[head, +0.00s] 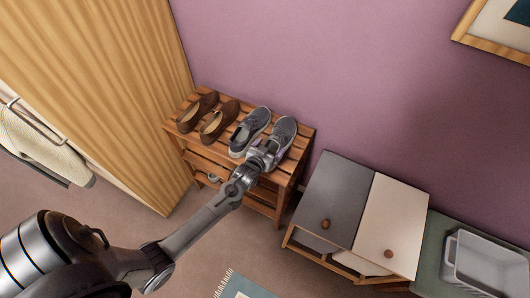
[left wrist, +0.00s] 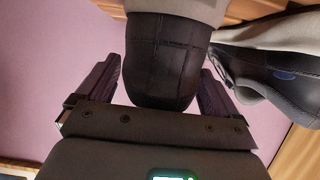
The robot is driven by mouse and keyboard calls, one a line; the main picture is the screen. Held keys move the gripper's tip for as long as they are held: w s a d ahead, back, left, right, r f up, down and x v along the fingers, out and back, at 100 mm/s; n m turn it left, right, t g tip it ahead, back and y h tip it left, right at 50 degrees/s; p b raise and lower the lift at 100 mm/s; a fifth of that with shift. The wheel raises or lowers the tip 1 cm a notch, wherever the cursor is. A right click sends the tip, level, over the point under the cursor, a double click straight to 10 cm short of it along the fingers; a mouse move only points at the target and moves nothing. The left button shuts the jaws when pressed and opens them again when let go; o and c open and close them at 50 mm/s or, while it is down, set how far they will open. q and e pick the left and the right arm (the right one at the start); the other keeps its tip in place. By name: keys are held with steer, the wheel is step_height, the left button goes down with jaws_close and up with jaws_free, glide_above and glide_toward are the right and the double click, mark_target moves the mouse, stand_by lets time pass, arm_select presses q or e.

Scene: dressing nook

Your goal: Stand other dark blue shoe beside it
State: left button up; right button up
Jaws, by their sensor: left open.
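Two dark blue-grey shoes stand side by side on the top slats of a wooden shoe rack (head: 299,151). My left gripper (head: 262,158) is at the near end of the right dark blue shoe (head: 282,132). The left dark blue shoe (head: 249,131) stands just left of it. In the left wrist view, the open left gripper (left wrist: 157,88) has one finger on each side of a dark shoe's end (left wrist: 165,55), with a gap at the left finger. The other dark shoe (left wrist: 275,70) is at the right there. My right gripper is in neither view.
A pair of brown shoes (head: 209,117) occupies the rack's left end. A cabinet with a grey door (head: 335,190) and a cream door (head: 393,220) stands to the right, with a grey bin (head: 488,263) beyond. A wooden slatted wardrobe side (head: 115,80) rises on the left.

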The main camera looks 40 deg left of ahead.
arm_select(q)
steer(key=s+d+r+m+g+h, duration=0.1)
steer(key=s+d+r+g, duration=0.2)
steer(key=s, duration=0.6)
steer(key=s+d+r+m+g+h, duration=0.1)
steer(key=s+d+r+m+g, duration=0.1)
steer(key=s+d, duration=0.4)
steer(key=s+d+r+m+g+h+p, duration=0.1)
steer(key=s+d+r+g, duration=0.3)
steer(key=s, duration=0.9)
steer(key=shift+s+d+r+m+h, duration=0.2)
steer(key=shift+d+r+m+h, duration=0.25)
steer(key=shift+d, duration=0.35)
step_height(320, 180, up, 19)
steer(key=p, duration=1.9)
steer(key=shift+r, duration=0.1)
